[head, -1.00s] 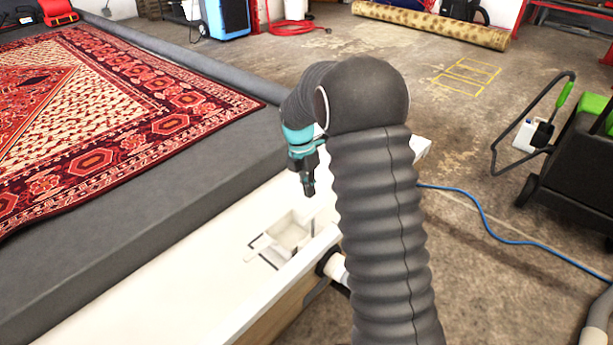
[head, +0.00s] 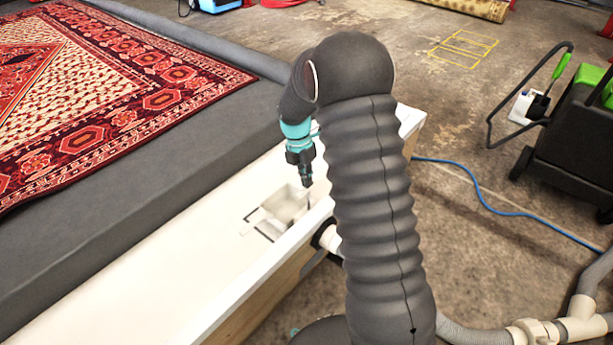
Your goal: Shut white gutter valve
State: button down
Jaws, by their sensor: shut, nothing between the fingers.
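The white gutter (head: 150,262) runs diagonally along the grey platform. A square recess (head: 286,204) is sunk into its floor, with a small white plate (head: 262,222) at its left side and dark slots around it. This plate looks like the gutter valve, but it is small and I cannot tell for certain. The recess shows open. My gripper (head: 307,182) points down with its fingers shut and empty, over the far right side of the recess. I cannot tell whether the fingertips touch anything. My arm hides the gutter's right part.
A white pipe stub (head: 330,238) with a dark collar leaves the gutter's outer side. A red patterned rug (head: 110,90) lies on the platform (head: 150,185). A blue hose (head: 480,195), a black cart (head: 570,150) and grey pipes (head: 560,330) are on the floor at right.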

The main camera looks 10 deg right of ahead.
aim_at(307, 190)
notch_tip(307, 190, down, 5)
jog(key=shift+f+b, duration=0.1)
jog(key=shift+b, duration=0.3)
notch_tip(307, 190, up, 14)
jog(key=w+a+p, duration=0.1)
jog(key=w+p, duration=0.1)
jog(key=p, duration=0.2)
jog(key=shift+w+a, duration=0.15)
jog(key=shift+a, duration=0.25)
